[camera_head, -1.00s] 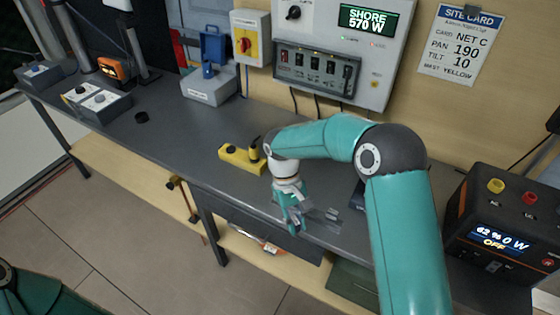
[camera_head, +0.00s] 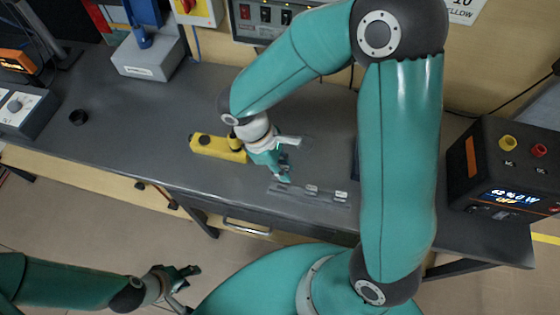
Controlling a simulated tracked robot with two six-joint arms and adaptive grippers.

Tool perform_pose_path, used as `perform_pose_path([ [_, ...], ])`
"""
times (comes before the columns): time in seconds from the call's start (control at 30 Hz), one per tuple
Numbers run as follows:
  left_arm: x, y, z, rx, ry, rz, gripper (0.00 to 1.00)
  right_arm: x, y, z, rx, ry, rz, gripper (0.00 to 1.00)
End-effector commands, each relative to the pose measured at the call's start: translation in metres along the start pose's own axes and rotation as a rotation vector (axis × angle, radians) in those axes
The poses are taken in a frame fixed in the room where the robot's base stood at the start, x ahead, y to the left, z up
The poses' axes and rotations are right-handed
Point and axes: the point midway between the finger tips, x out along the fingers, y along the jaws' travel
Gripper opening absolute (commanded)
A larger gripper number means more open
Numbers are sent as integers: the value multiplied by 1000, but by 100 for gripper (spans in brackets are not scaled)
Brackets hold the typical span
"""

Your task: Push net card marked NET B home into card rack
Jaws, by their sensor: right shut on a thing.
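My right gripper (camera_head: 285,171) points down over the left part of a low grey strip (camera_head: 296,194) on the bench. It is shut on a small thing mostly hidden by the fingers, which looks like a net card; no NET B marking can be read. Two small light-topped pieces, one of them a left piece (camera_head: 311,190) and the other a right piece (camera_head: 341,196), sit on the strip to its right. I cannot tell whether the strip is the card rack. My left gripper (camera_head: 186,286) is low at the left, in front of the bench, with its fingers apart and empty.
A yellow block (camera_head: 215,147) lies just left of my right gripper. A power unit (camera_head: 505,170) is at the right. My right arm hides part of the bench; the bench's middle left is clear.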

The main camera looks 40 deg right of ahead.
Motion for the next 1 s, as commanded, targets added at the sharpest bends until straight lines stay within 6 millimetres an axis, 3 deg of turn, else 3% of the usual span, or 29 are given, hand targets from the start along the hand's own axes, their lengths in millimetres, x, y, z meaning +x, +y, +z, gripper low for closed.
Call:
perform_pose_path([
  [0.27,4,-1,0,0,0,0,40,3,0,-2,-3,-1,0,0],
  [0.8,37,-13,-1,0,1,0,40,40,0,-18,-2,-2,0,0],
  [1.0,41,-15,-1,0,1,0,40,45,0,-20,-2,-1,0,0],
])
